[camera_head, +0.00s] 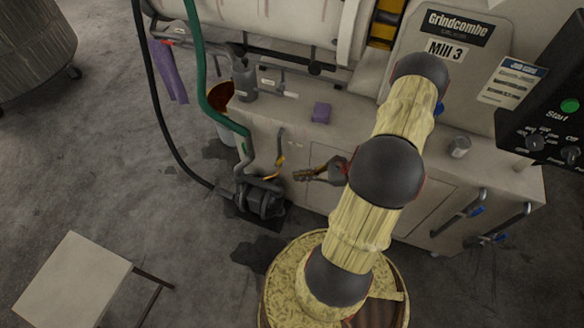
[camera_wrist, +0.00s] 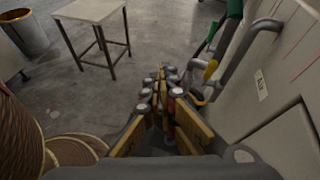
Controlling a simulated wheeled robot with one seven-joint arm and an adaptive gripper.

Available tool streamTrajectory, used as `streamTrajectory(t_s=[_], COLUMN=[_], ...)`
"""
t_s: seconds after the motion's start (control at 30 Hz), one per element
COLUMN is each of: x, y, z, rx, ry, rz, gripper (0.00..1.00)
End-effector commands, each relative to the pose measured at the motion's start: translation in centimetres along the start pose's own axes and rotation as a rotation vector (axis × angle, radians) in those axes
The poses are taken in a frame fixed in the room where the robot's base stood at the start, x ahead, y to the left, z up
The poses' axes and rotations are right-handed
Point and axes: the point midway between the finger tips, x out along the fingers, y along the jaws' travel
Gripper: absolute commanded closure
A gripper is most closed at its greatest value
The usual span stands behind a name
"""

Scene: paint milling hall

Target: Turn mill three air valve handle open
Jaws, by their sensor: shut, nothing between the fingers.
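The grey-white mill labelled Mill 3 (camera_head: 445,50) fills the upper right of the head view. A small yellow lever (camera_head: 277,168) is by a pipe on the left part of its cabinet. It shows in the wrist view as a yellow piece (camera_wrist: 211,69) beside grey pipes. I cannot read a tag naming it as the air valve handle. My gripper (camera_head: 298,175) is just right of this lever, its fingers pointing left along the cabinet front. In the wrist view my gripper (camera_wrist: 162,78) is shut and empty. Whether it touches anything is unclear.
A green hose (camera_head: 200,75) and a dark pump (camera_head: 262,198) are left of the cabinet. Two grey handles with blue parts (camera_head: 478,210) are on the cabinet's right. A control panel (camera_head: 550,120) stands at far right. A small table (camera_head: 72,280) stands at lower left, with open floor around it.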

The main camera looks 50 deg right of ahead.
Motion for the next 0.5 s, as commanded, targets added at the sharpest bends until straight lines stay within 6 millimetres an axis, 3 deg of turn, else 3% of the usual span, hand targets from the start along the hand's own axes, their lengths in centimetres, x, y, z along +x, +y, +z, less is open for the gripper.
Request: streamTrajectory(t_s=[0.1, 0.27, 0.5], x=[-2.2, -4.0, -3.2], y=[-0.7, -1.0, -1.5], z=[-2.9, -5.3, -6.0], rx=[0.180, 0.315, 0.346], ry=[0.002, 0.007, 0.008], rz=[-0.199, -0.346, -0.378], gripper=[1.00, 1.00, 1.00])
